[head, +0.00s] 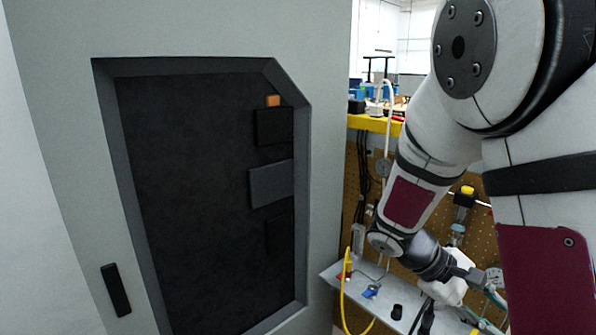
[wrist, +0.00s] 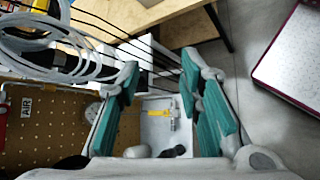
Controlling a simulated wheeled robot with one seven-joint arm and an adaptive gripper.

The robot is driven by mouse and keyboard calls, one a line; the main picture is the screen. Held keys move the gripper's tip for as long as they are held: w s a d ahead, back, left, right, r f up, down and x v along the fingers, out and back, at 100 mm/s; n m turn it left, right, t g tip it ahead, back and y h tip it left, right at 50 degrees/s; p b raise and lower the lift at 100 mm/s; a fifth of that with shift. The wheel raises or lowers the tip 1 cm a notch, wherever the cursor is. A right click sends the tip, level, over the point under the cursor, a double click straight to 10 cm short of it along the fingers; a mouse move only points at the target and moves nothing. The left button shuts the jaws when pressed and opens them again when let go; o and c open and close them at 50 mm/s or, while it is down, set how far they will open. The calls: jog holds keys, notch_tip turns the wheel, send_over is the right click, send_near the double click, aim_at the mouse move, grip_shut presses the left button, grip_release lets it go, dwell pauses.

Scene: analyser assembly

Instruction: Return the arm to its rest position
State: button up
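My arm (head: 425,160) comes down from the upper right of the head view, bent, with its end low beside the pegboard. My gripper (head: 490,290) is small and partly cut off by my own arm there. In the wrist view my gripper (wrist: 160,68) shows two teal finger pads spread wide apart. Nothing is held between them. A grey shelf with a yellow item lies beyond the gap.
A grey cabinet (head: 330,150) with a dark recessed panel (head: 190,190) fills the left. A pegboard (head: 355,200) and a shelf (head: 335,273) with hoses and small parts stand close to my gripper. Coiled clear tubing (wrist: 45,40) and a wooden bench (wrist: 205,25) show in the wrist view. Open floor (wrist: 240,60) lies right.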

jog(key=s+a+r+m+t+y, duration=0.2)
jog(key=s+a+r+t+y, duration=0.2)
jog(key=a, duration=0.4)
jog(key=s+a+r+m+t+y, duration=0.2)
jog(key=s+a+r+t+y, duration=0.3)
jog(key=a+r, duration=0.4)
jog(key=shift+s+r+m+y, duration=0.25)
jog(key=shift+s+y, duration=0.25)
jog(key=shift+s, duration=0.7)
